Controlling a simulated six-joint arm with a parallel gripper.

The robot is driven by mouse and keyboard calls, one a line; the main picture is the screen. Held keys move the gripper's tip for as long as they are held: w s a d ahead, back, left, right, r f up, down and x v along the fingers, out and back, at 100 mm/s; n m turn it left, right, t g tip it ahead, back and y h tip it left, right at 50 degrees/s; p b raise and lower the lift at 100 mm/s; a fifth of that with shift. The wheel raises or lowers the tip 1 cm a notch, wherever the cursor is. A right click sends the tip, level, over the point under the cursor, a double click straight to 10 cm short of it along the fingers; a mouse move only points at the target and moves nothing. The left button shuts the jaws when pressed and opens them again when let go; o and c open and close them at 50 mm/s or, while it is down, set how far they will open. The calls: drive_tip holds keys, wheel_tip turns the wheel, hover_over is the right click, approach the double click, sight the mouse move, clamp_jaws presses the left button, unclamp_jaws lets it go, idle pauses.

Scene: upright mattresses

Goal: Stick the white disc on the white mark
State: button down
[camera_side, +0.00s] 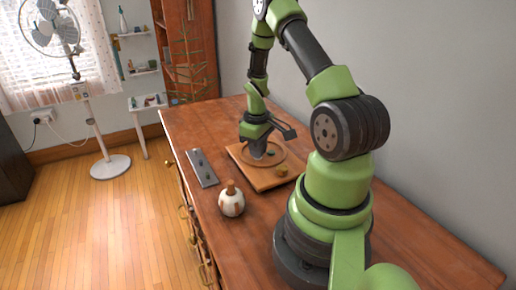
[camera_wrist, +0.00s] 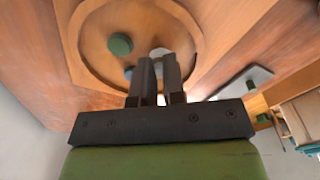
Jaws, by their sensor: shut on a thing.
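My gripper (camera_wrist: 158,66) is low over a wooden board (camera_wrist: 75,50) with a round groove, inside the ring. It is shut on the white disc (camera_wrist: 158,52), whose pale edge shows at the fingertips in the wrist view; the fingers hide part of it. I cannot tell whether the disc touches the board. In the side view my gripper (camera_side: 258,150) hides the disc. I cannot make out a separate white mark in either view.
A green disc (camera_wrist: 120,44) and a partly hidden blue piece (camera_wrist: 128,72) lie inside the ring. A grey plate (camera_side: 202,168) with small dark pieces and a white-brown pot (camera_side: 231,203) stand to the left.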

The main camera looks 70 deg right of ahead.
drive_tip(key=shift+f, duration=0.45)
idle(0.6)
drive_tip(key=c, duration=1.5)
unclamp_jaws()
drive_tip(key=shift+r, duration=1.5)
drive_tip(key=o, duration=0.6)
